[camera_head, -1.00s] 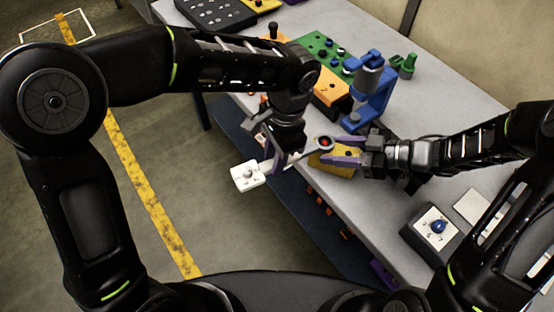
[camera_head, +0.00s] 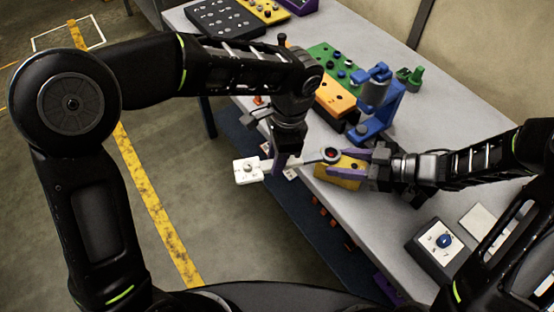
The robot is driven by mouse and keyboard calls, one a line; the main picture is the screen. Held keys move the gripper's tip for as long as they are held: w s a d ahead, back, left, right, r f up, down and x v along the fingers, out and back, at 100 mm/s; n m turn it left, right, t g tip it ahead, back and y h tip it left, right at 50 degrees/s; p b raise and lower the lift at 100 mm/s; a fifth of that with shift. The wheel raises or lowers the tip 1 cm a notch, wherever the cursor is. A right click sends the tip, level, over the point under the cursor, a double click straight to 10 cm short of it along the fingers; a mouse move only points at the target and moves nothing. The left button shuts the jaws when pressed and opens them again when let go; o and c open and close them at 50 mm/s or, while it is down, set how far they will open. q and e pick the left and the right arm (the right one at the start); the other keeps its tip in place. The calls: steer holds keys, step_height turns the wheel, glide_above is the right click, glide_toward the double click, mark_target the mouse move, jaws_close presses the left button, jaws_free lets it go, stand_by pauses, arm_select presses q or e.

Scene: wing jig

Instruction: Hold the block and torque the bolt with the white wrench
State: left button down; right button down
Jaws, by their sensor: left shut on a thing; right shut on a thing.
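The white wrench (camera_head: 248,171) has a square white end with a small dial, hanging past the table's near edge. My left gripper (camera_head: 281,166) is shut on its shaft. The wrench's ring end (camera_head: 330,155) sits over the bolt on the yellow block (camera_head: 338,178); the bolt shows only as a dark and reddish spot inside the ring. My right gripper (camera_head: 355,162), with purple fingers, is shut on the yellow block from the right, near the table's edge. How the ring seats on the bolt is too small to tell.
A blue stand (camera_head: 376,112) is just behind the block. A dark box with a blue knob (camera_head: 443,241) is at right on the table (camera_head: 395,215).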

arm_select(q)
steer(key=shift+w, duration=0.1)
steer(key=shift+w+a+m, duration=0.25)
steer(key=shift+w+m, duration=0.7)
steer(key=shift+m, duration=0.05)
steer(key=shift+r, duration=0.1)
step_height(320, 180, up, 7)
stand_by(0.5)
arm_select(e)
steer(key=c, duration=0.7)
jaws_free()
steer(key=shift+d, duration=0.1)
